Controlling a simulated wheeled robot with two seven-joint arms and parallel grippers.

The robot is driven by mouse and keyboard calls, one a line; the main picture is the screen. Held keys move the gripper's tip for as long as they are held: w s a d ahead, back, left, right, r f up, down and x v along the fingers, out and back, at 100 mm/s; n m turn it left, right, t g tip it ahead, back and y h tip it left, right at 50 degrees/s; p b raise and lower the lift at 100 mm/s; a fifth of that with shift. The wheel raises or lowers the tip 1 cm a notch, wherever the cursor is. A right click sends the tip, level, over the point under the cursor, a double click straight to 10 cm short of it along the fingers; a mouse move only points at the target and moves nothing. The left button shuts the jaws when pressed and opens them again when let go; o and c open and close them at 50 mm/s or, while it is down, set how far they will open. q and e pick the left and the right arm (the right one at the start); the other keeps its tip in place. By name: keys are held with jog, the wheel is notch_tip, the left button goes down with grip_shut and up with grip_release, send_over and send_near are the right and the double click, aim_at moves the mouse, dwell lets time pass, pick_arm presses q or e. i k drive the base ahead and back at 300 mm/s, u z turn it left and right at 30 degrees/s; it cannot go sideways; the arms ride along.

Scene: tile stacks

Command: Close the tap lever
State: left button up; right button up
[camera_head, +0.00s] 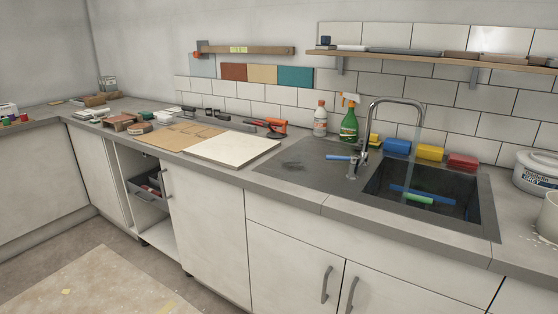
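The tap (364,132) is a tall chrome gooseneck at the back left of the sink. Its spout curves right over the dark basin (468,205). A lever with a blue grip (338,157) sticks out to the left from low on the tap, roughly level, above the dark drainboard (290,168). A thin pale streak, looking like running water, drops from the spout into the basin. Neither of my grippers is in view, and nothing touches the lever.
A green spray bottle (349,125) and a white bottle (320,119) stand behind the drainboard. Blue, yellow and red sponges (430,152) line the sink's back edge. Blue and green items lie in the basin. A white board (232,149) lies left; the drainboard is clear.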

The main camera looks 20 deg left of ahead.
aim_at(353, 159)
jog(key=u, duration=0.3)
jog(key=i, duration=1.3)
jog(key=z, duration=0.35)
jog(key=k, duration=0.5)
jog(key=z, duration=2.55)
jog(key=k, duration=1)
jog(key=u, duration=1.5)
